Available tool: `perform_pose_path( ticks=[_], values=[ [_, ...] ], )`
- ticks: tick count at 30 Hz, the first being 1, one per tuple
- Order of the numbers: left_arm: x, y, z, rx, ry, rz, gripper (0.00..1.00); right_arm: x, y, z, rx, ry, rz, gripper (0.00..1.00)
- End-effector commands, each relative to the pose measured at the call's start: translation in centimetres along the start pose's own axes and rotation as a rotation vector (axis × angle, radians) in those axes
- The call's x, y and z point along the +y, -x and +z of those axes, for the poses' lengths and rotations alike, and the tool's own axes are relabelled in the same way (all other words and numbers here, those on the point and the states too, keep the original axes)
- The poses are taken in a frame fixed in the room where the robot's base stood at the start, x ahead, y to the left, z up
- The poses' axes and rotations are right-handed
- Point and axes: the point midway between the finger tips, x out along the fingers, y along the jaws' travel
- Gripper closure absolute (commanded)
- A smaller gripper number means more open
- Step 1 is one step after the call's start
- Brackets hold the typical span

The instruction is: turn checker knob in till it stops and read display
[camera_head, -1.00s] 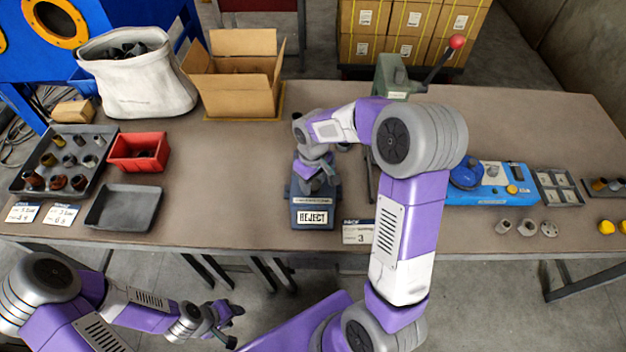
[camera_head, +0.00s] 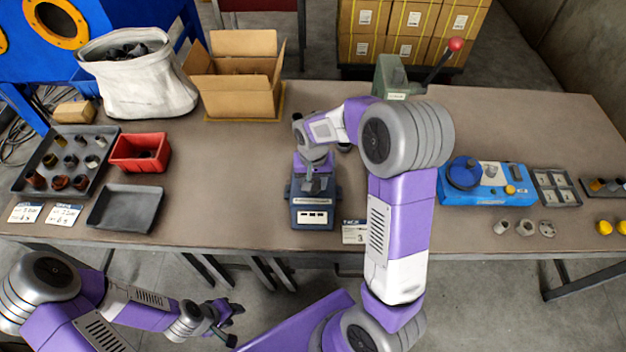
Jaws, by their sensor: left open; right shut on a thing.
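The checker (camera_head: 300,213) is a dark blue-grey box at the table's front edge, left of my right arm. Its white display (camera_head: 316,218) faces forward and shows a few small dark marks, too small to read surely; they look like dashes. My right gripper (camera_head: 314,187) points down over the top of the checker and is shut, apparently on the checker knob, which the fingers and wrist hide. My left gripper (camera_head: 230,323) is open and empty, low in front of the table and away from the checker.
A grey tray (camera_head: 103,222), a red bin (camera_head: 118,163) and a tray of parts (camera_head: 24,180) stand on the left. A cardboard box (camera_head: 235,104) and white sack (camera_head: 140,95) are behind. A green lever press (camera_head: 388,77) and blue device (camera_head: 445,188) are right.

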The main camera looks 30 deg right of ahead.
Motion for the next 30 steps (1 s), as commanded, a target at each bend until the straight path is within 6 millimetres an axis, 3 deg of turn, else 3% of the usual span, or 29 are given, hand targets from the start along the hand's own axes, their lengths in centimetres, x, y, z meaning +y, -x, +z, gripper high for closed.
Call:
perform_pose_path(
  ticks=[17, 18, 22, 23, 30],
  values=[
    [0.03, 0.08, 0.00, 0.000, 0.000, 0.000, 0.57, -0.02, 0.04, -0.06, 0.002, -0.036, -0.001, 0.83],
    [0.03, 0.08, 0.00, 0.000, 0.000, 0.000, 0.57, -0.02, 0.04, -0.06, 0.002, -0.036, -0.001, 0.51],
    [0.03, 0.08, 0.00, 0.000, 0.000, 0.000, 0.57, -0.01, 0.03, -0.04, 0.002, -0.036, -0.001, 0.31],
    [0.03, 0.07, 0.00, 0.000, 0.000, 0.000, 0.57, -0.02, 0.03, -0.04, 0.002, -0.036, -0.001, 0.27],
    [0.03, 0.08, 0.00, 0.000, 0.000, 0.000, 0.57, -0.01, 0.03, -0.01, 0.001, -0.035, 0.000, 0.27]
  ],
)
